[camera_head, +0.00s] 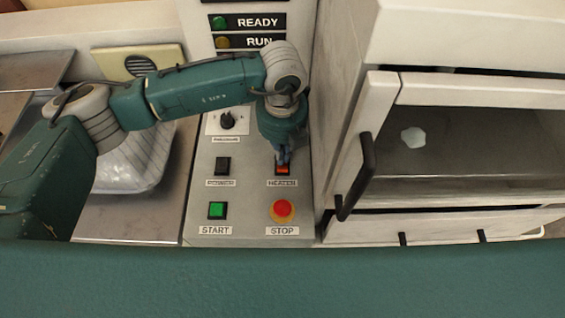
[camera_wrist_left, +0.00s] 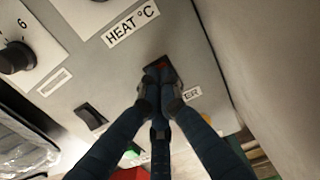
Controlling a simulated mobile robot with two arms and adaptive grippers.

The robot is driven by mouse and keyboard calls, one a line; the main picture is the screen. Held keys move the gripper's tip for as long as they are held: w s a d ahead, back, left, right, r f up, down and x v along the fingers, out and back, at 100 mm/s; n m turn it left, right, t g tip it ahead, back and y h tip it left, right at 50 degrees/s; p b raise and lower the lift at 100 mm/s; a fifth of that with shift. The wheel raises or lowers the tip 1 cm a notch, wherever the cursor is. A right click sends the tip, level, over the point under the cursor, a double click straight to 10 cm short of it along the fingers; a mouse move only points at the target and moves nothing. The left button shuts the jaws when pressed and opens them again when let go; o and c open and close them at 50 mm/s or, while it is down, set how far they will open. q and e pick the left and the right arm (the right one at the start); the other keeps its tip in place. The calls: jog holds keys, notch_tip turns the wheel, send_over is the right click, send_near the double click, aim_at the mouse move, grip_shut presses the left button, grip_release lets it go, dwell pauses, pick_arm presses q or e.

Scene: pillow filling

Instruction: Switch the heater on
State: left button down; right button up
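The heater switch (camera_head: 282,171) is a rocker above the HEATER label on the grey control panel. Its visible part glows orange-red. My left gripper (camera_head: 283,158) is right over it, fingers pointing down, with the fingertips at or very near the switch; contact is not certain. In the left wrist view the fingers of my left gripper (camera_wrist_left: 160,78) are drawn together, with nothing seen between them. They cover much of the heater switch (camera_wrist_left: 162,66), where a dark housing and a bit of red show. My right gripper is not in view.
The panel also holds the dark POWER rocker (camera_head: 222,166), green START button (camera_head: 217,210), red STOP button (camera_head: 283,210) and a dial (camera_head: 228,121). A cabinet with a black handle (camera_head: 357,178) stands close on the right. A clear plastic-wrapped item (camera_head: 135,165) lies at left.

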pick_arm(q)
jog(key=shift+r+p, duration=1.5)
jog(key=shift+r, duration=2.05)
